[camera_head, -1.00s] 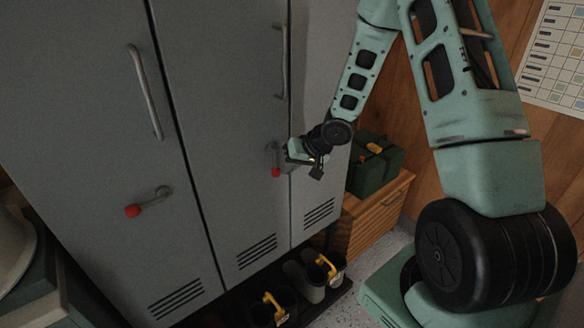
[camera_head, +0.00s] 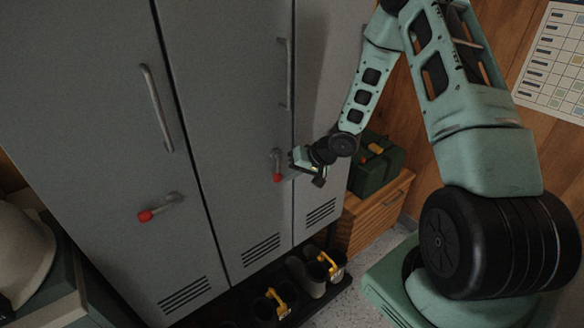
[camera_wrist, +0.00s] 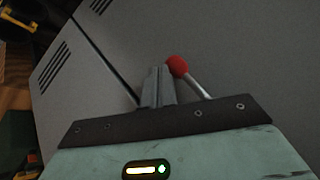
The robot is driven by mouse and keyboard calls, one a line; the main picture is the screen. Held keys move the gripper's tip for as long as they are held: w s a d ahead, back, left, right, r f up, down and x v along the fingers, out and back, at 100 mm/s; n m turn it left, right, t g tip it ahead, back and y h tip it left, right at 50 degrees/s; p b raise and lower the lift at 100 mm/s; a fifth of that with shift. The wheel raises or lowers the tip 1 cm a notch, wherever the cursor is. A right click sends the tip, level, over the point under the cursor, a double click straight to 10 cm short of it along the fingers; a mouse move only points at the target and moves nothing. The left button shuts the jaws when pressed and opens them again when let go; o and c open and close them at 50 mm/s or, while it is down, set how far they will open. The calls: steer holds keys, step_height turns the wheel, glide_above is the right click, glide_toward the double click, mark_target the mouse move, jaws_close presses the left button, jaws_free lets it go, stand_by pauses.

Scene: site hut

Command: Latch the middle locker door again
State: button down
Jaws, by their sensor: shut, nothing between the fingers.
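The middle locker door (camera_head: 220,130) looks flush with its neighbours. Its latch lever ends in a red knob (camera_head: 277,177) and points downward in the head view. My gripper (camera_head: 290,172) is shut and empty, just right of this knob, near the seam with the right door. In the wrist view, my shut fingers (camera_wrist: 157,85) are beside the red knob (camera_wrist: 178,66), with the lever's rod (camera_wrist: 197,84) running down behind my gripper. I cannot tell whether the fingers touch the knob. The lever's pivot is hidden in the wrist view.
The left door's lever has a red knob (camera_head: 145,215) and points left. Boots with yellow handles (camera_head: 275,300) stand on a dark rack below. A green case (camera_head: 375,170) sits on a wooden cabinet (camera_head: 370,215) to the right. A pale helmet (camera_head: 22,255) is at far left.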

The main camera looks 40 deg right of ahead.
steer(key=a+y+p, duration=0.1)
steer(key=p, duration=0.2)
steer(key=m+y+p, duration=0.1)
steer(key=y+p, duration=0.1)
steer(key=p, duration=0.1)
steer(key=shift+a, duration=0.4)
steer(key=a+r+m+t+y+b, duration=0.1)
steer(key=m+y+b, duration=0.1)
steer(key=y, duration=0.1)
steer(key=a+r+m+t+y+b, duration=0.1)
steer(key=a+m+y+b, duration=0.1)
steer(key=y+b, duration=0.1)
steer(key=a+r+m+t+y+b, duration=0.1)
steer(key=a+t+y+b, duration=0.1)
steer(key=y, duration=0.1)
steer(key=shift+s+a+m, duration=0.1)
steer(key=shift+a+m, duration=0.15)
steer(key=shift+m, duration=0.15)
steer(key=shift+a+b, duration=0.1)
steer(key=shift+b, duration=0.2)
